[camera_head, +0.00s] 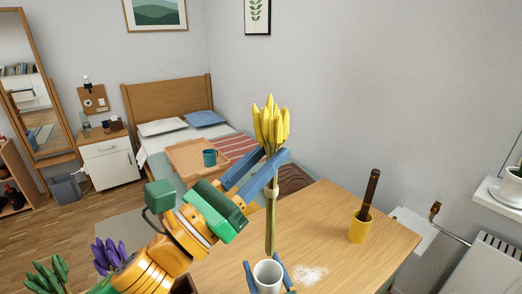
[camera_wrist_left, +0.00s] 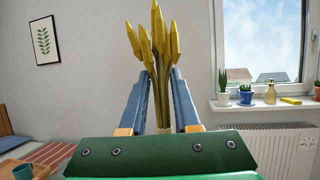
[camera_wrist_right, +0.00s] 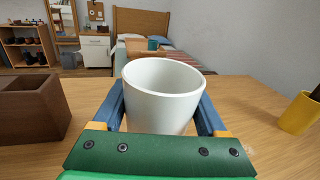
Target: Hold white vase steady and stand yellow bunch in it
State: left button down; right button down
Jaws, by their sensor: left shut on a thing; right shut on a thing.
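The yellow bunch (camera_head: 270,128) is upright, with long green stems hanging straight down. My left gripper (camera_head: 279,160) is shut on its stems below the yellow heads; the left wrist view also shows the bunch (camera_wrist_left: 155,45) between the blue fingers. The white vase (camera_head: 268,275) stands upright and its mouth is open. My right gripper (camera_wrist_right: 163,112) is shut on the vase, one blue finger on each side. In the head view the stem ends appear just at the vase's back rim. No stems show in or above the vase in the right wrist view, so they appear to be above it.
The wooden table (camera_head: 325,225) carries a yellow cup (camera_head: 359,230) with a dark brown stick-like thing in it, and a white speckled patch (camera_head: 308,275) beside the vase. A brown wooden box (camera_wrist_right: 32,112) is left of the vase. Purple flowers (camera_head: 108,254) are at lower left.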

pick_arm(q)
jog(key=shift+f, duration=7.85)
jog(key=c, duration=0.5)
grip_release()
jog(key=shift+c, duration=0.2)
send_near(266, 231)
jog(key=shift+x, duration=1)
pick_arm(e)
grip_release()
